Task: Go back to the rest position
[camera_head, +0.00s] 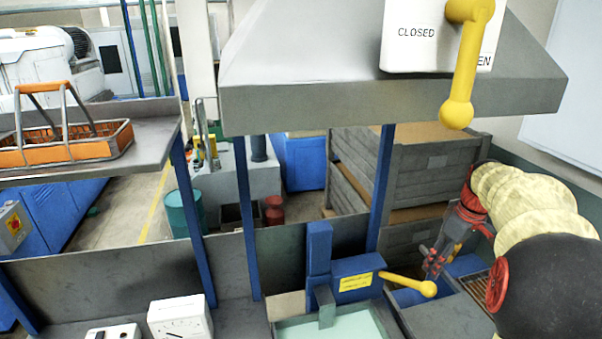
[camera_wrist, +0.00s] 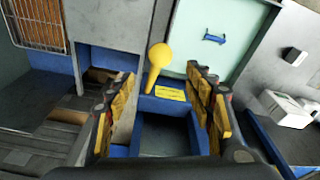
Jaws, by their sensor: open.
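My gripper (camera_head: 433,262) is at the right of the head view, at the end of my arm with its pale yellow cover. In the wrist view my gripper (camera_wrist: 162,108) has its two yellow-padded fingers wide apart with nothing held between them. A yellow lever with a ball knob (camera_head: 410,285) sticks out from a blue block with a yellow label (camera_head: 355,282). In the wrist view the lever (camera_wrist: 156,62) shows just beyond the fingers, and does not appear gripped.
A hood (camera_head: 390,95) hangs above, with a CLOSED/OPEN sign (camera_head: 418,35) and a yellow handle (camera_head: 463,75). An orange basket (camera_head: 65,145) sits on the left shelf. White dial boxes (camera_head: 180,318) stand at the lower left. A pale green tray (camera_head: 340,328) lies below the block.

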